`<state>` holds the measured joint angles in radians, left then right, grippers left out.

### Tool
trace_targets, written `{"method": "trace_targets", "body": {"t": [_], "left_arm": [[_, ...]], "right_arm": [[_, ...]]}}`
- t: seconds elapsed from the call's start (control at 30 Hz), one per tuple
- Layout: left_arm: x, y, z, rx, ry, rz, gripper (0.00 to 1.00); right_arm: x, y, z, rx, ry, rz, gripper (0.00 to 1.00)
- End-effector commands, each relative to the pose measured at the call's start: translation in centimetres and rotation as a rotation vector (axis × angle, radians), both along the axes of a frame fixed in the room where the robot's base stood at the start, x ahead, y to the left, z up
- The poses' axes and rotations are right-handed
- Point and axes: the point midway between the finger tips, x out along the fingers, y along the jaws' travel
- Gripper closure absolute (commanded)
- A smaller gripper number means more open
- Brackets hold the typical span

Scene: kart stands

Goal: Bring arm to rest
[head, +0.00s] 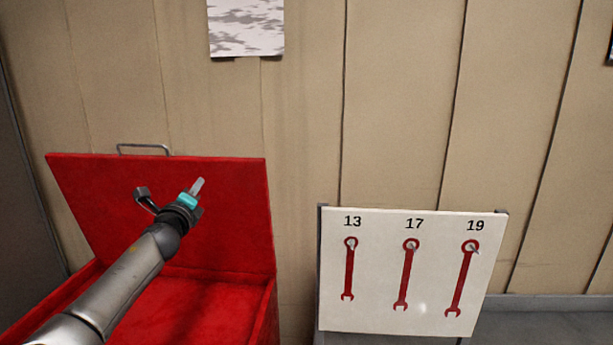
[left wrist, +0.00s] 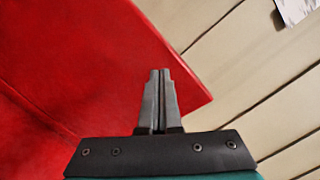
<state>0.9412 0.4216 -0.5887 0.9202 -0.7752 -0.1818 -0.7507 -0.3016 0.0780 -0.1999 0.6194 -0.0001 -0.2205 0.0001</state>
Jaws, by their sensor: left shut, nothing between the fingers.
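My left gripper (head: 199,185) is raised in front of the open red lid of a toolbox in the head view. In the left wrist view its two fingers (left wrist: 158,75) are together, with nothing between them. The red lid (left wrist: 90,60) fills the left of that view behind the fingers, and its edge runs close by the fingertips. My left arm reaches in from the lower left of the head view, across the box. My right gripper is not in view.
The open red toolbox (head: 268,300) stands at the lower left, its lid (head: 245,215) raised. To its right stands a white board (head: 385,290) with red wrench shapes marked 13, 17 and 19. A wood-panelled wall (head: 400,100) with a paper sheet (head: 245,28) is behind.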

Motion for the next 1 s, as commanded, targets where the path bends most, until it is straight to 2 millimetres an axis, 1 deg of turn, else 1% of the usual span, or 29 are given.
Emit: {"method": "trace_targets", "body": {"t": [0.03,0.17,0.2,0.27,0.3,0.37,0.4,0.47,0.5,0.57,0.6,0.67,0.7,0.77,0.8,0.87,0.9,1.0], "left_arm": [[-1.1,-1.3,-2.5,-0.092,0.023,0.005,1.0],[-4.1,-3.3,-7.5,-0.334,0.082,0.049,1.0],[-5.2,-3.8,-9.0,-0.407,0.103,0.068,1.0],[-7.0,-4.5,-11.3,-0.518,0.139,0.099,1.0],[-8.3,-4.9,-12.7,-0.59,0.162,0.122,1.0],[-10.3,-5.5,-14.9,-0.699,0.203,0.161,1.0],[-11.8,-5.8,-16.3,-0.768,0.23,0.191,1.0],[-14.2,-6.2,-18.4,-0.874,0.273,0.238,1.0],[-15.8,-6.5,-19.7,-0.941,0.303,0.272,1.0],[-18.4,-6.9,-21.5,-1.04,0.347,0.327,1.0],[-20.2,-7.2,-22.6,-1.104,0.378,0.366,1.0],[-23.0,-7.5,-24.2,-1.198,0.422,0.427,1.0],[-25.0,-7.7,-25.2,-1.257,0.454,0.473,1.0],[-28.0,-8.1,-26.4,-1.343,0.5,0.541,1.0],[-30.0,-8.3,-27.1,-1.397,0.529,0.59,1.0],[-33.1,-8.6,-28.0,-1.475,0.574,0.663,1.0],[-35.2,-8.8,-28.5,-1.522,0.601,0.715,1.0],[-39.5,-9.2,-29.0,-1.614,0.658,0.825,1.0]], "right_arm": [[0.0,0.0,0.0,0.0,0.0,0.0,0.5],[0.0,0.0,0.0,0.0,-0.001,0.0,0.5],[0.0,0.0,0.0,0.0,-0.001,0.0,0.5],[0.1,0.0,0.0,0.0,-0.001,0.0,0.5],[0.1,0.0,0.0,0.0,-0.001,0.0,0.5],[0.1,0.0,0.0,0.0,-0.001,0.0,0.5],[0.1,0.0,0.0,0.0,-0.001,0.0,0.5],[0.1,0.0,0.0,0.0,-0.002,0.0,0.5],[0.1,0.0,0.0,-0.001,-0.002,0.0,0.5],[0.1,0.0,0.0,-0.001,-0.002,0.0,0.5],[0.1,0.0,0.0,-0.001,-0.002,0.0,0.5],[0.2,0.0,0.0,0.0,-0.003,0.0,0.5],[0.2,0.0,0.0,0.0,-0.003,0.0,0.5],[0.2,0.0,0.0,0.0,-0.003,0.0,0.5],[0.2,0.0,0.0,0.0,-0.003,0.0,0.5],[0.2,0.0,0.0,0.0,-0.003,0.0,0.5],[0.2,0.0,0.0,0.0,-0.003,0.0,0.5],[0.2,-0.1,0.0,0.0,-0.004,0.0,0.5]]}}
